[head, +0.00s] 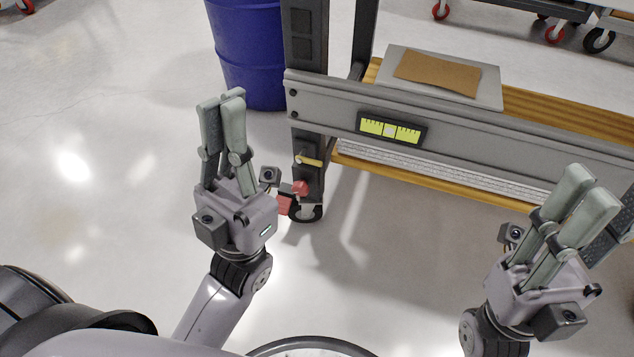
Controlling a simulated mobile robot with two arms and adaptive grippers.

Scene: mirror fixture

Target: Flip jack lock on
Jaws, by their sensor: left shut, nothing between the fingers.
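The red lock piece (300,188), likely the jack lock, sits low on the fixture's near leg by a dark caster (308,213). A second red part (284,204) shows just beside it, partly hidden by my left gripper. I cannot tell whether the lock is on or off. My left gripper (221,97) is shut and empty, fingers pointing up the picture, left of the leg; its body overlaps the area beside the red parts. My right gripper (590,187) is at the lower right, apart from the lock; its finger gap is unclear.
The grey fixture beam (460,125) with a yellow level gauge (390,130) spans the right side. A brass-coloured handle (308,160) sticks out of the leg. A blue barrel (248,50) stands behind. Wooden planks (560,115) carry a grey panel (395,58).

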